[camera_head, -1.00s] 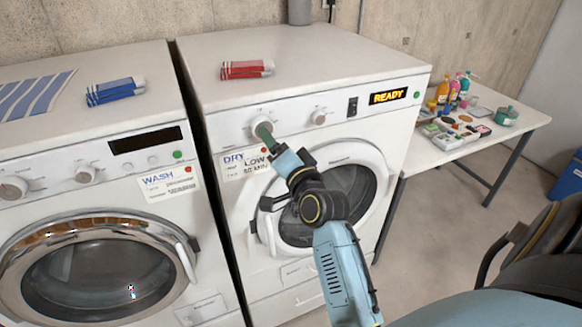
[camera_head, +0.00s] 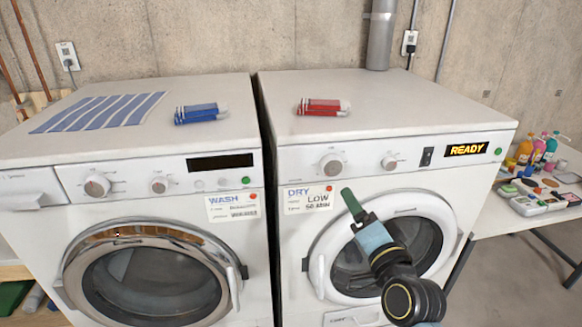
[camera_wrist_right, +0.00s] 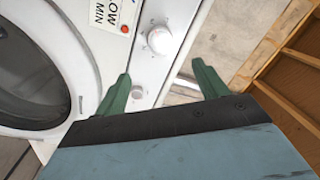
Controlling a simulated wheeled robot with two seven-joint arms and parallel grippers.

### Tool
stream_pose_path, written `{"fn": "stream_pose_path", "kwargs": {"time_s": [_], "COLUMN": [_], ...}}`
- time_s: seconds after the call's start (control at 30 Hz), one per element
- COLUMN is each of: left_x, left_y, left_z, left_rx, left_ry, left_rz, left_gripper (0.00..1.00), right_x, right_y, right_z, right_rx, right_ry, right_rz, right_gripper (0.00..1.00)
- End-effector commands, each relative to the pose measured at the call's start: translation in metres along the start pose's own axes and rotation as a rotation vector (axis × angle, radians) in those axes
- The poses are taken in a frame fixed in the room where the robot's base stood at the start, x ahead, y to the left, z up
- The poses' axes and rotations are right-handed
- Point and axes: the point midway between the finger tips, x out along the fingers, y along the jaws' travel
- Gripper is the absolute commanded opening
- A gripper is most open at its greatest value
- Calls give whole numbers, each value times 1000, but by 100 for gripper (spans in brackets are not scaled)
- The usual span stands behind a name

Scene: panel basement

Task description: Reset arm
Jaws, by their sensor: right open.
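My right gripper (camera_head: 350,203) is in front of the dryer (camera_head: 290,250), just below its control panel and beside the round door. In the right wrist view its two green fingers (camera_wrist_right: 160,88) stand wide apart with nothing between them. The dryer's large knob (camera_head: 331,164) is above the gripper and clear of it. That knob also shows in the right wrist view (camera_wrist_right: 159,40), beyond the fingertips. The dryer's display (camera_head: 466,149) reads READY, and its door (camera_head: 345,292) looks shut. My left gripper is not in view.
The washer (camera_head: 250,290) stands left of the dryer, with a striped cloth (camera_head: 98,112) and blue folded items (camera_head: 201,113) on top. Red folded items (camera_head: 322,107) lie on the dryer. A side table (camera_head: 478,212) with bottles and small items stands at the right.

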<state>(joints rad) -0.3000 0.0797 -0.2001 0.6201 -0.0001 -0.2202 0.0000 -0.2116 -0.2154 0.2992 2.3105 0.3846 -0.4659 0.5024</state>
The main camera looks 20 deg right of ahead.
Motion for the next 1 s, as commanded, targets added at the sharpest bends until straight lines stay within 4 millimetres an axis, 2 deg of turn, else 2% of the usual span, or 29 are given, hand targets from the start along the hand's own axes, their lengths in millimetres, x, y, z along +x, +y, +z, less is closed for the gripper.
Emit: {"fn": "stream_pose_path", "kwargs": {"time_s": [0.17,0.27,0.37,0.43,0.57,0.7,0.77,0.9,0.97,1.0], "left_x": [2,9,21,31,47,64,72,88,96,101], "left_y": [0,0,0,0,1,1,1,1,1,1], "left_z": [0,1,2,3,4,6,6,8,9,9], "left_rx": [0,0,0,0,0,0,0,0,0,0], "left_ry": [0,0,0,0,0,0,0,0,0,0], "left_rz": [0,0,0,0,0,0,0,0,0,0], "left_gripper": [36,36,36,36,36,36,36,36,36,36], "right_x": [2,6,10,9,-5,-38,-57,-113,-141,-161], "right_y": [6,30,74,111,180,253,284,357,387,408], "right_z": [7,32,78,118,191,263,291,349,369,381], "right_rx": [-6,-30,-82,-129,-230,-347,-401,-529,-584,-622], "right_ry": [-11,-56,-141,-217,-364,-529,-602,-779,-858,-911], "right_rz": [9,42,99,145,225,297,323,377,396,408], "right_gripper": [72,72,72,72,72,72,72,72,72,72]}}
